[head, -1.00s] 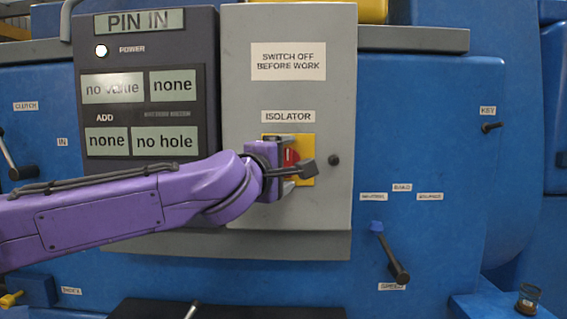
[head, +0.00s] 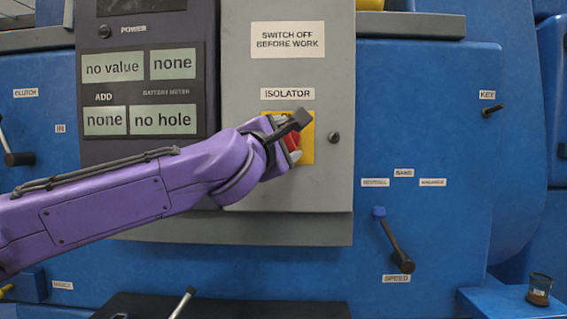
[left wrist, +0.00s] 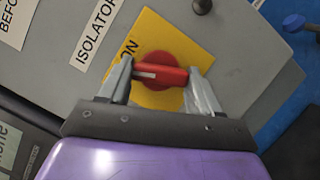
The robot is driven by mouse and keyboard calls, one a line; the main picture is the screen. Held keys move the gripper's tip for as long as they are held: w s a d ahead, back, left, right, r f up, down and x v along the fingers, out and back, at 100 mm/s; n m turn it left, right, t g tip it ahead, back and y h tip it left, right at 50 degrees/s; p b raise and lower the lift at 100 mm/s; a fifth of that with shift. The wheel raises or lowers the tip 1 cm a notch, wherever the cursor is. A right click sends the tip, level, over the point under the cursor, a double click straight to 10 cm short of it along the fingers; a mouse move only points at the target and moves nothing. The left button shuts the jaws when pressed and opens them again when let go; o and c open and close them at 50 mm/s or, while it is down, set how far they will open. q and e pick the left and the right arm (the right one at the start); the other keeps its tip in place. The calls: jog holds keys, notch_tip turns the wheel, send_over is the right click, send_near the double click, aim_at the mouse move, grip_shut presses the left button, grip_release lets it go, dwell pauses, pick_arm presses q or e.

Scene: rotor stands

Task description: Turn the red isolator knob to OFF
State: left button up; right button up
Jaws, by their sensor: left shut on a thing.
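The red isolator knob (head: 294,141) sits on a yellow plate (head: 307,150) on the grey cabinet door, under the ISOLATOR label. My left gripper (head: 288,140) is at the knob, rolled to a tilt, and partly covers knob and plate. In the left wrist view the gripper (left wrist: 160,73) has one finger at each end of the knob's red bar (left wrist: 162,76), shut on it. A white mark shows near the bar's left end. The letters ON show on the plate (left wrist: 155,28); no OFF lettering is visible. My right gripper is not in view.
A small dark lock (head: 334,137) is right of the plate. A dark display panel (head: 150,75) stands to the left, its power lamp (head: 104,31) dark. A blue-tipped lever (head: 394,240) is lower right. The blue housing right of the cabinet is mostly clear.

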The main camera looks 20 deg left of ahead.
pick_arm(q)
jog(key=shift+w+d+f+n+t+y+b, duration=0.1)
jog(key=shift+n+t+y+b, duration=0.2)
jog(key=shift+n+y+b, duration=1.6)
jog(key=shift+s+d+f+n+t+y+b, duration=0.1)
jog(key=shift+n+t+y+b, duration=0.4)
jog(key=shift+n+b, duration=2.65)
jog(key=shift+w+d+f+n+t+y+b, duration=0.1)
jog(key=shift+n+y+b, duration=1.3)
jog(key=shift+n, duration=2.15)
jog(key=shift+r+n, duration=0.1)
jog(key=shift+n, duration=0.3)
jog(key=o, duration=1.1)
jog(key=shift+c, duration=0.2)
jog(key=b+v, duration=0.4)
jog(key=v, duration=0.6)
jog(key=shift+s, duration=0.25)
